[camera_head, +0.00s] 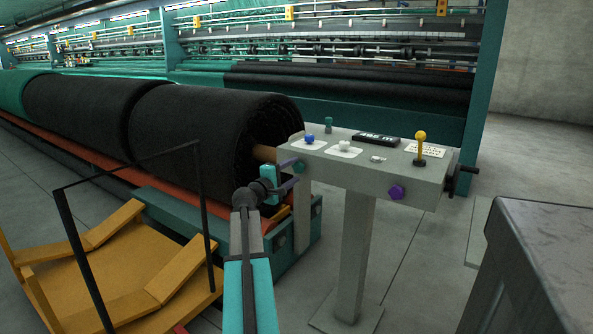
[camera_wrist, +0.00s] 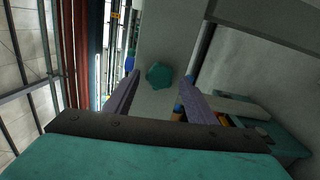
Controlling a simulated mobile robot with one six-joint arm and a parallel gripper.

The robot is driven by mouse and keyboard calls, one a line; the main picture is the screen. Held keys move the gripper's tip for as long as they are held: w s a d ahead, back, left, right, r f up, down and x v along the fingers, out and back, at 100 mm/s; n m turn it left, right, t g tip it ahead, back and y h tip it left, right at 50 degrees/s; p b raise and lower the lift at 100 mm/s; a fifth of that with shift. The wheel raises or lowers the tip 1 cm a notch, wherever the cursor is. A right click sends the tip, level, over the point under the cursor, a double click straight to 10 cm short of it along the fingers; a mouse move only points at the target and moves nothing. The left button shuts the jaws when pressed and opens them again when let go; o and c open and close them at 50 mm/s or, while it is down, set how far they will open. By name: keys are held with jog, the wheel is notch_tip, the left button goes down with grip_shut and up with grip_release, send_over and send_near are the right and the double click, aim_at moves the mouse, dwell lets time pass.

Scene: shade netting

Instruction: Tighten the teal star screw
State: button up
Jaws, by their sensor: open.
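The teal star screw (camera_wrist: 158,76) shows in the wrist view on the grey face of the control stand, as a small star-shaped knob. It also shows in the head view (camera_head: 298,166) at the left end of the stand's front, partly behind my gripper. My gripper (camera_wrist: 159,80) is open, with its two purple fingers apart on either side of the screw in the picture. No contact between fingers and screw is visible. In the head view my gripper (camera_head: 289,183) is just left of and below the screw.
The grey control stand (camera_head: 365,180) carries a blue knob (camera_head: 309,139), a yellow-topped lever (camera_head: 420,147) and a purple knob (camera_head: 397,191). A black netting roll (camera_head: 195,135) lies close behind my gripper. A yellow cradle with a black frame (camera_head: 105,262) stands left, a grey cabinet (camera_head: 545,265) right.

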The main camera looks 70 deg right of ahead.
jog(key=shift+x, duration=1.15)
grip_shut()
jog(key=shift+f+m+b, duration=0.1)
jog(key=shift+m+b, duration=0.3)
jog(key=shift+b, duration=0.45)
grip_release()
jog(key=shift+a, duration=0.15)
jog(key=shift+v, duration=2.4)
